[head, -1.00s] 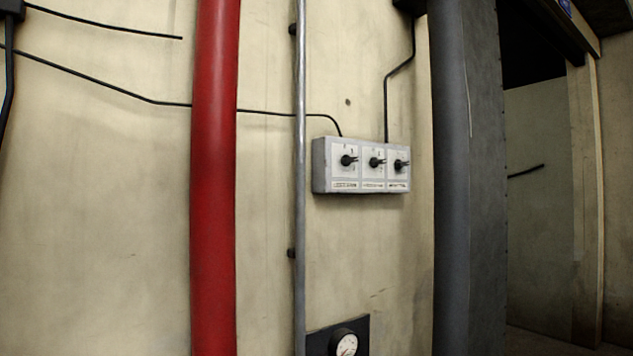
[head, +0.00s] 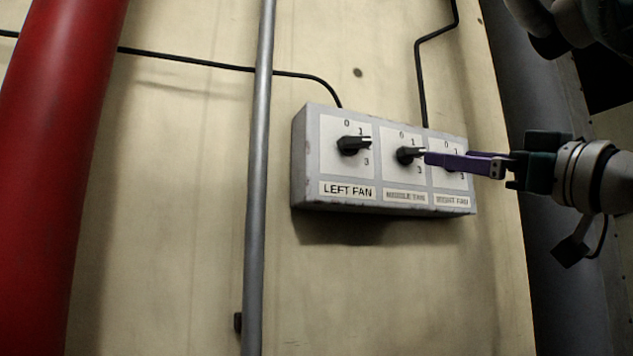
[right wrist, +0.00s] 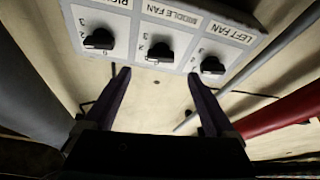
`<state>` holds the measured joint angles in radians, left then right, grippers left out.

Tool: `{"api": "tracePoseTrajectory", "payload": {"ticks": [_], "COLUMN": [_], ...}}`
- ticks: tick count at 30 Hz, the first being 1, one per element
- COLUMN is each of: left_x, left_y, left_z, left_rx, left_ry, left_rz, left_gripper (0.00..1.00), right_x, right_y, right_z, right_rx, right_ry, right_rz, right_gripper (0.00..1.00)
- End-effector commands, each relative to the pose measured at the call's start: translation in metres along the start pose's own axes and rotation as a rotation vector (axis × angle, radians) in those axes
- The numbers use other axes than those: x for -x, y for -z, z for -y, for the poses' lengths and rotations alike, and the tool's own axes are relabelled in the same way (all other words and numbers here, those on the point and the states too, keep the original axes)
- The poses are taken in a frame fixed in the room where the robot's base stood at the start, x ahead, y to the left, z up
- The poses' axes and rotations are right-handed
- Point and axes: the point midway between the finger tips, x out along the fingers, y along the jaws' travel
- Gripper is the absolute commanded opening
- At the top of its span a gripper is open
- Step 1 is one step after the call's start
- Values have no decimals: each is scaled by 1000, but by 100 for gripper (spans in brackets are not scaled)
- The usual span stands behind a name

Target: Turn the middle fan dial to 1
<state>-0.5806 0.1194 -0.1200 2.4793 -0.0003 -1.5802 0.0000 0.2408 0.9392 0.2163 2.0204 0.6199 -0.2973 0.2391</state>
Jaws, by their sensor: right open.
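The grey fan box (head: 297,165) hangs on the wall with three black dials on white plates. The middle fan dial (head: 405,155) points right, between its 1 and 3; the number at its tip is covered. My right gripper (head: 428,159), with purple fingers, reaches in from the right, its tips close to the middle dial and in front of part of the right fan dial. In the right wrist view, upside down, the middle dial (right wrist: 160,52) lies ahead between the two spread, empty fingers (right wrist: 158,74). Contact is not visible. My left gripper is out of view.
The left fan dial (head: 352,145) sits beside the middle one. A thin grey pipe (head: 258,180) runs left of the box, with a thick red pipe (head: 65,150) farther left. Black cables (head: 422,85) run above. A dark column (head: 535,130) stands at right.

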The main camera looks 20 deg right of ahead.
Motion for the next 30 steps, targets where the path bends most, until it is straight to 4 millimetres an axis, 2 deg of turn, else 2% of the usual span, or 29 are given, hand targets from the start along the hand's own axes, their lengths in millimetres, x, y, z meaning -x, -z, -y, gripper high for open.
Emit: {"api": "tracePoseTrajectory", "payload": {"ticks": [1,3,9,12,17,25,26,30], "left_x": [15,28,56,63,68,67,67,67], "left_y": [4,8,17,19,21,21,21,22], "left_z": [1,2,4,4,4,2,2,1], "left_rx": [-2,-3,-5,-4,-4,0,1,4], "left_ry": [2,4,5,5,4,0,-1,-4], "left_rz": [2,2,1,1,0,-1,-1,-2], "left_gripper": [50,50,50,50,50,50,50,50], "right_x": [-12,-26,-62,-73,-82,-82,-82,-82], "right_y": [9,10,8,5,1,-1,-1,-1], "right_z": [-1,-2,-1,-1,0,1,1,1], "right_rx": [-4,-4,-1,-2,1,1,1,1], "right_ry": [0,-2,-1,-1,1,1,1,1], "right_rz": [-1,0,2,2,3,3,3,4], "right_gripper": [90,90,90,90,90,90,89,73]}}
